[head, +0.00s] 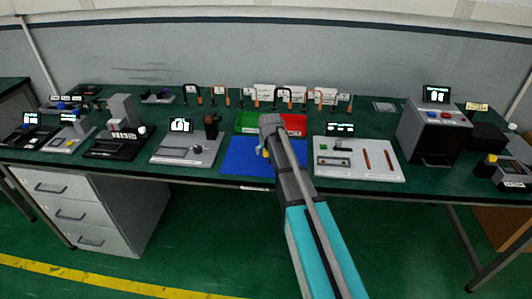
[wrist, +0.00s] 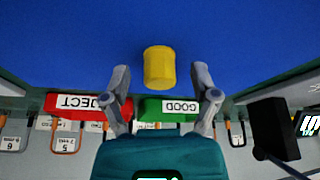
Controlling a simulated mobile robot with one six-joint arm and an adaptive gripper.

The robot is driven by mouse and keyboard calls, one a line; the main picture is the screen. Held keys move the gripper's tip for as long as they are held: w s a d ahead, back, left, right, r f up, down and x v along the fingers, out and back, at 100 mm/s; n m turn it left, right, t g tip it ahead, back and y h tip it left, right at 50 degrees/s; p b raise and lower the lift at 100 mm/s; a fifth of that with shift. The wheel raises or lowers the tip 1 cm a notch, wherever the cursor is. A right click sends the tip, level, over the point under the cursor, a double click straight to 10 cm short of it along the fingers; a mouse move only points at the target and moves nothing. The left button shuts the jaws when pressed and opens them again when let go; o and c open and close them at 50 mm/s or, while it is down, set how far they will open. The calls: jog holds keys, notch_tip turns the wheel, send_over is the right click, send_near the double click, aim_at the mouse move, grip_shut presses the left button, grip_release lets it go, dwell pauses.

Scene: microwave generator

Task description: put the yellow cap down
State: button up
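The yellow cap (wrist: 160,66) is a short cylinder seen against the blue mat in the wrist view. It lies between the two fingertips of my gripper (wrist: 160,76), with a visible gap on each side. The gripper is open and neither finger touches the cap. In the head view a small yellow patch, likely the cap (head: 260,152), shows by my gripper's end over the blue mat (head: 240,158). My arm hides part of this area. I cannot tell for sure that the cap's base rests on the mat.
A green GOOD bin (wrist: 168,108) and a red REJECT bin (wrist: 80,105) stand beside the mat. A grey device board (head: 185,150) is left of it, a white board (head: 355,172) right. Hooks line the table's back. Bare mat surrounds the cap.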

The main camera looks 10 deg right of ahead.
jog(key=c, duration=0.8)
jog(key=shift+o, duration=0.2)
jog(key=shift+r, duration=0.15)
jog(key=shift+r+p, duration=0.95)
jog(key=shift+p, duration=0.2)
jog(key=s+r+p, duration=1)
jog(key=s, duration=0.4)
jog(key=shift+r+p, duration=0.35)
jog(key=shift+r, duration=0.05)
jog(key=shift+a, duration=0.1)
